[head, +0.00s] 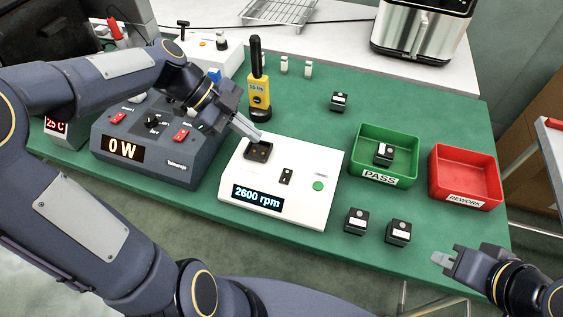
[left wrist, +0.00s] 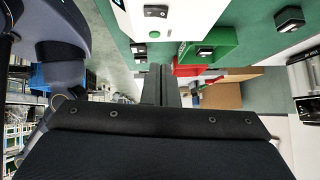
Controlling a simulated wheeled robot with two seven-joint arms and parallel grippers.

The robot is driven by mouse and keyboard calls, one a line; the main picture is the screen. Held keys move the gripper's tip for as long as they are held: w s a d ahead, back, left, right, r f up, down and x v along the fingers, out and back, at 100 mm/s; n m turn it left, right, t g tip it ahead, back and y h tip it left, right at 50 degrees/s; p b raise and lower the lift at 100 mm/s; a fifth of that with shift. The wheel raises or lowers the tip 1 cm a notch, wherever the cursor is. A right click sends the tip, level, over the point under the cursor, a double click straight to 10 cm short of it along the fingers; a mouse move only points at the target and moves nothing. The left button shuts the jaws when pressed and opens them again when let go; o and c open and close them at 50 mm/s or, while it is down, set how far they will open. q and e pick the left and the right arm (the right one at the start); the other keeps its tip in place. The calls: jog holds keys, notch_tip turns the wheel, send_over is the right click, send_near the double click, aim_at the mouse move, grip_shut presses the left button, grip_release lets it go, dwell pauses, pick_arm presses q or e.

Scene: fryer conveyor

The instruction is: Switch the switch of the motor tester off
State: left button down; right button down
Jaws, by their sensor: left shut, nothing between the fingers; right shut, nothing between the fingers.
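The motor tester (head: 275,190) is a white box on the green mat. Its display (head: 257,197) reads 2600 rpm. Its black switch (head: 286,176) sits on the top face, left of a round green button or lamp (head: 318,186). A dark square socket (head: 258,151) is near its back left. My left gripper (head: 256,136) is shut and empty, above the tester's back edge by the socket, apart from the switch. In the left wrist view the switch (left wrist: 155,11) shows at the top, beyond the fingers (left wrist: 161,80).
A grey power unit (head: 155,165) reading 0 W stands left of the tester. A yellow handheld meter (head: 260,95) stands behind it. A green PASS bin (head: 370,177) holds a black block; a red REWORK bin (head: 465,180) is right. Loose black blocks (head: 356,221) lie nearby.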

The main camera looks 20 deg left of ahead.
pick_arm(q)
send_over(286, 176)
jog(key=a, duration=0.2)
notch_tip(286, 176, down, 6)
jog(key=shift+w+r+p, duration=0.1)
jog(key=shift+p, duration=0.2)
jog(key=f, duration=0.3)
jog(key=shift+w+d+f, duration=0.25)
jog(key=shift+f, duration=0.6)
